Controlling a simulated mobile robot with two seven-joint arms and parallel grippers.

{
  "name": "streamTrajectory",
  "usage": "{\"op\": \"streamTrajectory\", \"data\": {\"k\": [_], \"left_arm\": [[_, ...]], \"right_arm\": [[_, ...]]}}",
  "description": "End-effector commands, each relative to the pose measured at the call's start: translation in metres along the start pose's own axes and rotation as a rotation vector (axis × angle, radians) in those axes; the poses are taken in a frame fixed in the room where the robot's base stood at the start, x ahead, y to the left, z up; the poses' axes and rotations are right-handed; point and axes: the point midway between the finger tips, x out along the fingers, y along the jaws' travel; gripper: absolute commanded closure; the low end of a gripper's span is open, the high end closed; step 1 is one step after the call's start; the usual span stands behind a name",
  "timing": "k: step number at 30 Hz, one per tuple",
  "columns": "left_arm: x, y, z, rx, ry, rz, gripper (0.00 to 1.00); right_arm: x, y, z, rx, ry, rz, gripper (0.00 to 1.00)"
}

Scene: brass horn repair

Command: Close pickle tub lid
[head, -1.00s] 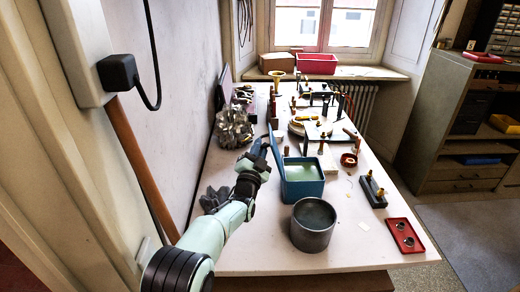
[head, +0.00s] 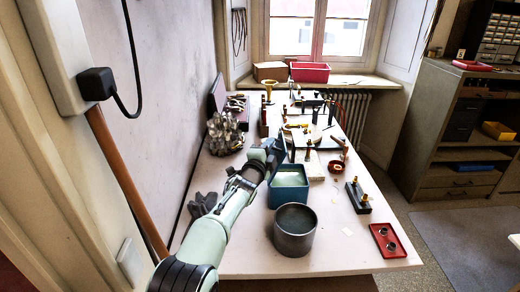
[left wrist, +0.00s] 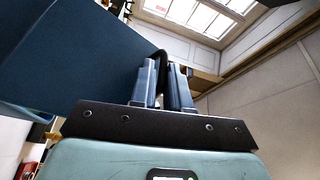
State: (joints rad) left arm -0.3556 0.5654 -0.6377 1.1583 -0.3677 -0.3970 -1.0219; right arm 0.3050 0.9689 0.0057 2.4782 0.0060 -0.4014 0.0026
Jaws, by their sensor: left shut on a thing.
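The pickle tub (head: 287,198) is a blue box with pale green contents, standing at the near part of the bench. In the left wrist view the lid is the large dark blue panel (left wrist: 80,55). The left fingers (left wrist: 165,85) are shut on a dark curved part by the lid's edge; the exact contact is partly hidden. My right gripper is not in view.
A grey metal pot (head: 295,230) stands just in front of the tub. Dark gloves (head: 204,201) lie left of my arm. A red tray (head: 388,240) and a dark block with brass pieces (head: 358,196) lie to the right.

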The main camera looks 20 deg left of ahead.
Motion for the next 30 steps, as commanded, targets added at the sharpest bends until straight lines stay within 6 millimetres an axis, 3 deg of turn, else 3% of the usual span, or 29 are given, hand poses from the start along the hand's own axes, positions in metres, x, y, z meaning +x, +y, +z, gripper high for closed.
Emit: {"op": "streamTrajectory", "data": {"k": [1,11,30], "left_arm": [[0.003,-0.009,-0.009,0.038,0.008,-0.003,1.00],[0.018,0.008,-0.044,0.326,0.003,0.120,1.00],[0.038,0.065,-0.090,0.861,-0.003,0.351,1.00]], "right_arm": [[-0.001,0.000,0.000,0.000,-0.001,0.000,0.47],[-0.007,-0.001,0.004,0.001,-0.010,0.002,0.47],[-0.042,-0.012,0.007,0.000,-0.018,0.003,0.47]]}}
